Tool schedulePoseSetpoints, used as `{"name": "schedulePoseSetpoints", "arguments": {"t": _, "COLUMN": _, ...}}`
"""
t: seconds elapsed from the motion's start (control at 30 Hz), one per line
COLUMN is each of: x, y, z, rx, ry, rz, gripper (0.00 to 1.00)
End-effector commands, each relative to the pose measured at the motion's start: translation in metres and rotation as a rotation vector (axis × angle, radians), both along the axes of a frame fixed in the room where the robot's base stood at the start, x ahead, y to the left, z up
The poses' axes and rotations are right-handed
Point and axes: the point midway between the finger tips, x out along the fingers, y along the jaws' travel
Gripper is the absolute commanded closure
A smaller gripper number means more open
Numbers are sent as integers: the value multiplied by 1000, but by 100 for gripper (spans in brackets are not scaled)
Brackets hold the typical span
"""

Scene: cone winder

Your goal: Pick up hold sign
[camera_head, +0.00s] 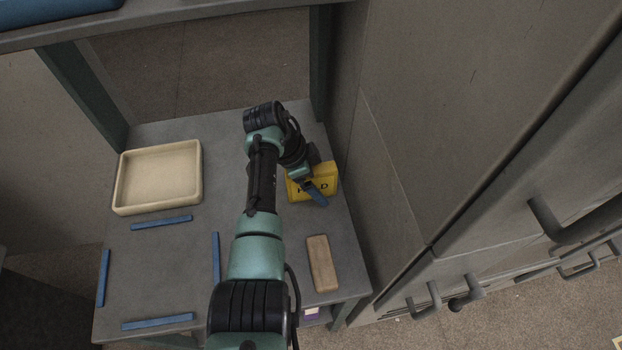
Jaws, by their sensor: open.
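The hold sign (328,186) is a yellow block with dark lettering, of which "H", "L" and "D" partly show. It is on the right side of the grey table, near the tall grey cabinet wall. My gripper (316,190) is right at the sign, with a blue finger across the front of its lettering. The gripper is open. The other finger and the upper left part of the sign are hidden behind my wrist, so I cannot tell whether the fingers touch it.
A cream tray (160,207) sits empty at the table's left. Several blue strips (161,223) lie on the grey table (165,270). A tan block (322,263) lies nearer than the sign. The grey cabinet (440,120) with handles rises close on the right.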

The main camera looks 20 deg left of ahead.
Motion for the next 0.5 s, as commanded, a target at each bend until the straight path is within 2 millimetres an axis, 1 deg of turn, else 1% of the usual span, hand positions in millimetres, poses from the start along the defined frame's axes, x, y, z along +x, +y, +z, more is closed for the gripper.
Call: {"name": "schedulePoseSetpoints", "arguments": {"t": 0.5, "x": 0, "y": 0, "z": -4, "rx": 0, "ry": 0, "rz": 1, "gripper": 2}}
